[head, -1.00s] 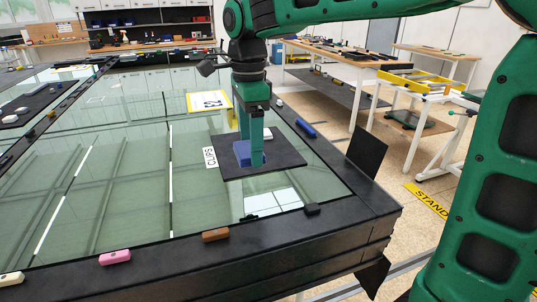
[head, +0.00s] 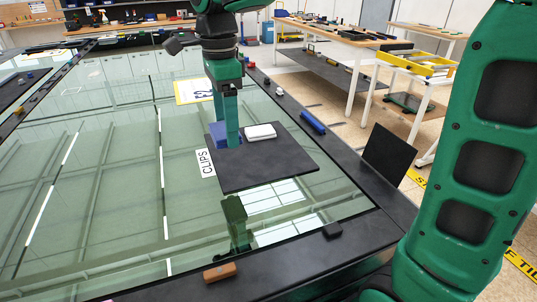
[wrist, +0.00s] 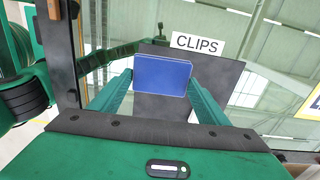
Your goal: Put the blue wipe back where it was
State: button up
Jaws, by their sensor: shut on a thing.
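The blue wipe (wrist: 162,75) is a flat blue block between the two fingers of my gripper (wrist: 160,88) in the wrist view. In the head view my gripper (head: 232,146) points down with the wipe (head: 213,133) at its fingers, partly hidden by them. They show against the far left part of a dark square mat (head: 265,176), near the white CLIPS label (head: 206,163). My gripper is shut on the wipe. I cannot tell the exact gap between wipe and mat.
A white block (head: 260,131) lies on the mat, right of my gripper. A yellow-edged card (head: 192,91) lies behind. The glass tabletop (head: 110,200) is largely clear on the left.

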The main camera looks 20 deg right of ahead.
jog(key=shift+w+d, duration=0.15)
jog(key=shift+d, duration=0.4)
jog(key=shift+d+f, duration=0.15)
jog(key=shift+d, duration=0.2)
send_over(273, 157)
notch_tip(273, 157, down, 7)
jog(key=shift+r, duration=0.15)
jog(key=shift+w+f, duration=0.1)
jog(key=shift+f, duration=1.9)
jog(key=o, duration=1)
notch_tip(273, 157, up, 12)
